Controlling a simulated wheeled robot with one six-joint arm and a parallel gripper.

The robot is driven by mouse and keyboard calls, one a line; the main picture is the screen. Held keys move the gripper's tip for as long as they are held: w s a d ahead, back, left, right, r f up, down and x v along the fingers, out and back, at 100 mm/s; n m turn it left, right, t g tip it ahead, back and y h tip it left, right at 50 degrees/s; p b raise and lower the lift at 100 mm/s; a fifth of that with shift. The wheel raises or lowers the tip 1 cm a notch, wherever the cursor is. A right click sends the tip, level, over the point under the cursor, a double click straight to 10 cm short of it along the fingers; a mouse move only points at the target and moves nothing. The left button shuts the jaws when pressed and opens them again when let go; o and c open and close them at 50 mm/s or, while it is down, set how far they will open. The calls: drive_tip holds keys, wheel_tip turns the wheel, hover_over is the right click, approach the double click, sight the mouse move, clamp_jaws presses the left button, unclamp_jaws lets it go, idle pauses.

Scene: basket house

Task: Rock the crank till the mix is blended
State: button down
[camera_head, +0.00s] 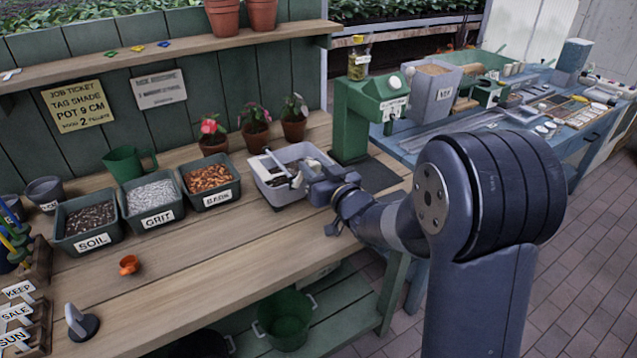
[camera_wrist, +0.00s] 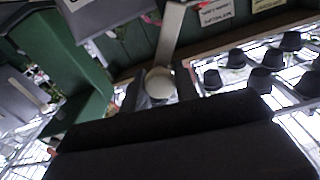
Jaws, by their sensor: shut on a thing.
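The grey mixing tub (camera_head: 262,180) stands on the wooden bench, right of the bins, with dark and pale mix partly showing inside. The pale crank bar (camera_head: 279,164) slants over the tub toward my gripper (camera_head: 318,188). My gripper is at the tub's right side, shut on the crank handle. In the wrist view the crank bar (camera_wrist: 170,38) runs up from a pale round knob (camera_wrist: 160,84), just beyond the dark gripper body. How evenly the mix is blended cannot be told.
Soil (camera_head: 89,221), grit (camera_head: 152,203) and bark (camera_head: 207,181) bins stand left of the tub. Potted flowers (camera_head: 256,128) stand behind it. A green press (camera_head: 365,117) stands close on the right. The bench's front middle is mostly clear.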

drive_tip(key=s+a+f+n+b, duration=0.1)
drive_tip(key=s+a+n+b, duration=0.1)
drive_tip(key=n+b, duration=0.7)
drive_tip(key=s+a+n+b, duration=0.2)
drive_tip(key=a+n+b, duration=0.2)
drive_tip(key=n+b, duration=0.5)
drive_tip(key=shift+s+a+f+b, duration=0.25)
drive_tip(key=shift+a+f+b, duration=0.15)
drive_tip(key=shift+b, duration=1.25)
drive_tip(key=shift+r, duration=0.1)
drive_tip(key=c, duration=1.1)
unclamp_jaws()
drive_tip(key=shift+d, duration=0.1)
drive_tip(key=shift+c, duration=0.2)
